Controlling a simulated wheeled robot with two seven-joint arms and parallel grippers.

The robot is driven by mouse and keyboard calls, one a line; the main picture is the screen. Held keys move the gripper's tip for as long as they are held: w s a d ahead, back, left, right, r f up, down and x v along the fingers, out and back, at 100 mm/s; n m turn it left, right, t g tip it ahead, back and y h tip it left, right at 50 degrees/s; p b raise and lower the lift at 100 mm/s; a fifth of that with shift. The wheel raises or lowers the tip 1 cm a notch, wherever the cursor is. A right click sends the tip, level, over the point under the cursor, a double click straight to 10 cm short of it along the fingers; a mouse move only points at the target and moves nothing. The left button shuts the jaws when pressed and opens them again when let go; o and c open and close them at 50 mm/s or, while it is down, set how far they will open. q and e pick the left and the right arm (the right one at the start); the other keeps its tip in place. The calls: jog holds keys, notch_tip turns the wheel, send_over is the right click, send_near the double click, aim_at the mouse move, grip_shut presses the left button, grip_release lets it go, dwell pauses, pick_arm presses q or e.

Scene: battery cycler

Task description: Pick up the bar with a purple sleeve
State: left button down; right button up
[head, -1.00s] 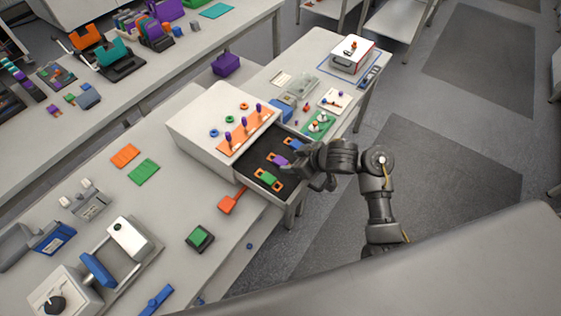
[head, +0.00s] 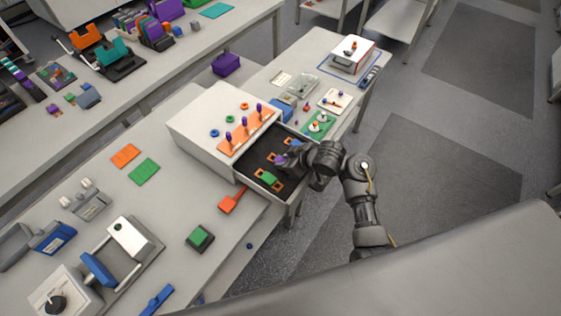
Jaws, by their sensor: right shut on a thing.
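The bar with a purple sleeve (head: 280,160) lies in the dark-lined open drawer (head: 247,181), between a green-sleeved bar and a blue-sleeved bar. Its orange end shows at the left; the rest is partly hidden by my right gripper. My right gripper (head: 287,165) reaches into the drawer from the right and is shut on the purple-sleeved bar, with its fingertips mostly hidden. I cannot tell whether the bar is clear of the drawer floor. The green-sleeved bar (head: 269,179) lies nearer the front, and the blue-sleeved bar (head: 295,143) farther back. My left gripper is not in view.
The drawer sticks out of a white cabinet (head: 205,115) with purple-topped levers on an orange plate. An orange paddle-like piece (head: 228,203) lies beside the drawer's front left. A green board (head: 318,127) stands behind the drawer. Open floor lies to the right.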

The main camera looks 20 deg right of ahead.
jog(key=shift+c, duration=0.8)
jog(key=shift+o, duration=0.2)
jog(key=shift+r, duration=0.15)
jog(key=shift+r, duration=0.45)
notch_tip(320, 180, up, 2)
jog(key=shift+d+r, duration=0.1)
jog(key=shift+r, duration=0.15)
jog(key=s+d+r, duration=0.2)
jog(key=s+r, duration=0.2)
jog(key=s, duration=0.2)
jog(key=s+d+r, duration=0.3)
jog(key=s+r, duration=0.2)
jog(key=s, duration=0.1)
jog(key=shift+s+d+r, duration=0.15)
jog(key=shift+s+d, duration=0.1)
jog(key=shift+s, duration=0.15)
